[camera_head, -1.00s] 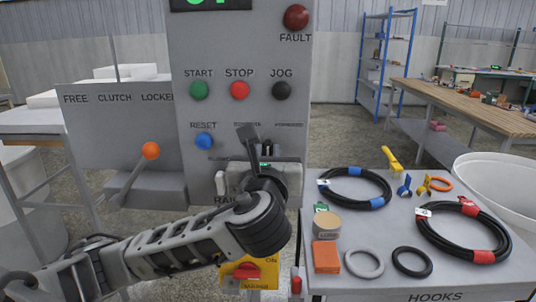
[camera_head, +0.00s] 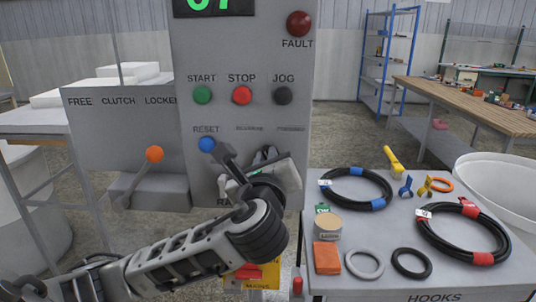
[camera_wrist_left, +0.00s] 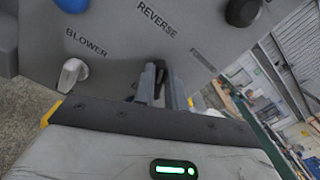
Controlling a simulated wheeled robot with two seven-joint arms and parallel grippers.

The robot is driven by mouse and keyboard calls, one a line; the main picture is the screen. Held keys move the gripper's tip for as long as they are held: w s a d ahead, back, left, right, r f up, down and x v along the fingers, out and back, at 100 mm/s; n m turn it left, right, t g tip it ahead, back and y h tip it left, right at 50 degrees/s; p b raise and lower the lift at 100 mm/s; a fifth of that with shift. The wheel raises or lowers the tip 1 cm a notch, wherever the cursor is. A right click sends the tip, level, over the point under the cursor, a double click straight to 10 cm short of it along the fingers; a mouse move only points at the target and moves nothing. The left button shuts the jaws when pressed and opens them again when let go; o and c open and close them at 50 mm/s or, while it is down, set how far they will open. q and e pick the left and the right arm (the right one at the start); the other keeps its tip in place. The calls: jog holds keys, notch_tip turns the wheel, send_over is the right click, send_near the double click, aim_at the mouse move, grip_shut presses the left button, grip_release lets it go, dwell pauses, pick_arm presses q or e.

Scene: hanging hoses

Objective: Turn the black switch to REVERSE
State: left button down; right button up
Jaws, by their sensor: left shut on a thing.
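My left gripper (camera_head: 262,165) is at the grey control panel (camera_head: 240,60), below the REVERSE label, with its body tilted. In the left wrist view its two fingers (camera_wrist_left: 163,84) are shut on the black switch (camera_wrist_left: 161,80), of which only a small dark part shows between them. The REVERSE label (camera_wrist_left: 157,20) is above the fingers. In the head view the gripper and wrist hide the switch. My right gripper is not in view.
A pale BLOWER switch (camera_wrist_left: 73,74) sits close beside the fingers. The blue RESET button (camera_head: 207,144) is just above left of the gripper. An orange-knobbed clutch lever (camera_head: 154,155) is at the left. A table (camera_head: 450,275) with black hoses stands at the right.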

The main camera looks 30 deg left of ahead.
pick_arm(q)
jog(key=shift+a+f+n, duration=0.1)
jog(key=shift+n, duration=1)
jog(key=shift+s+n, duration=0.1)
jog(key=shift+n, duration=0.7)
jog(key=c, duration=1.4)
grip_release()
jog(key=shift+f, duration=0.1)
jog(key=shift+c, duration=0.2)
jog(key=shift+p, duration=0.35)
